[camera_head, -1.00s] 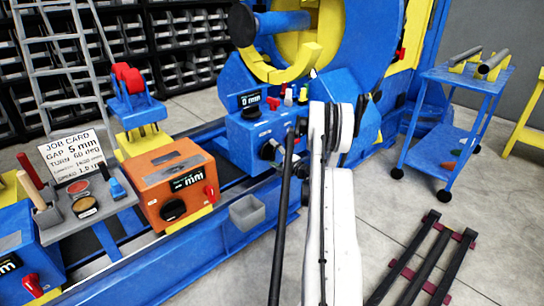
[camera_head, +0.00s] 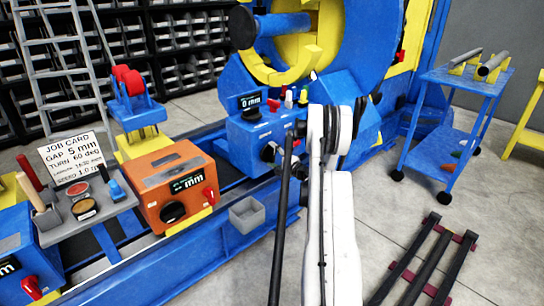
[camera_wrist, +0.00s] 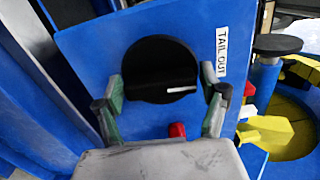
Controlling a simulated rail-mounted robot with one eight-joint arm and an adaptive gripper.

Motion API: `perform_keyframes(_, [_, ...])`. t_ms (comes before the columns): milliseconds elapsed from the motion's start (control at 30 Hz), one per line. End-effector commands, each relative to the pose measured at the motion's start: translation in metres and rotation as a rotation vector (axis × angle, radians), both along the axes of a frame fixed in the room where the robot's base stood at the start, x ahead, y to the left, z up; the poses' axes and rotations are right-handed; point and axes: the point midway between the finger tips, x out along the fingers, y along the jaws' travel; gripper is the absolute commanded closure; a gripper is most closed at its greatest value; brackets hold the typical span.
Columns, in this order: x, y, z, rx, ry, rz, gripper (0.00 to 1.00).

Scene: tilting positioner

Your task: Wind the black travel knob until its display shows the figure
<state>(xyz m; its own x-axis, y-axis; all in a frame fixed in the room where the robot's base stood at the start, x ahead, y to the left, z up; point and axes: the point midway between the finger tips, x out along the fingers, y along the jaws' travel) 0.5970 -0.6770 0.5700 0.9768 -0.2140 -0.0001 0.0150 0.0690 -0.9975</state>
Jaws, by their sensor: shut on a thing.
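A round black knob (camera_wrist: 158,70) with a white pointer line stands on a blue panel beside a "TAIL OUT" label in the wrist view. Its pointer lies nearly level, toward the right. My gripper (camera_wrist: 165,92) has a finger on each side of the knob and is shut on it. In the head view, my gripper (camera_head: 283,158) is at the front of the blue control box (camera_head: 245,138), and my arm partly hides it. The display (camera_head: 251,102) on top of that box appears to read 0 mm.
A job card (camera_head: 72,158) reads gap 5 mm, turn 60 deg. An orange box (camera_head: 165,180) with its own black knob (camera_head: 172,212) and mm display stands to the left. A red part (camera_wrist: 177,130) is just below the held knob. A blue trolley (camera_head: 455,85) stands right.

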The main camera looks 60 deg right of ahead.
Motion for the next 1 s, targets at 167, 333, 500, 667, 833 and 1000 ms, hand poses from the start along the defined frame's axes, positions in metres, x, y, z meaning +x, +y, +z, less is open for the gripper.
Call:
perform_keyframes(167, [0.0, 0.001, 0.0, -0.001, 0.0, 0.002, 0.52])
perform_keyframes(333, [0.0, 0.001, 0.0, -0.001, 0.0, 0.002, 0.17])
perform_keyframes(500, [0.0, 0.001, 0.0, -0.001, 0.0, 0.002, 0.17])
perform_keyframes(667, [-0.011, 0.003, 0.0, -0.002, 0.0, 0.0, 0.17])
perform_keyframes(833, [-0.039, 0.008, 0.0, -0.002, 0.0, -0.001, 0.17])
perform_keyframes(1000, [-0.073, 0.016, 0.0, -0.001, 0.0, -0.001, 0.17])
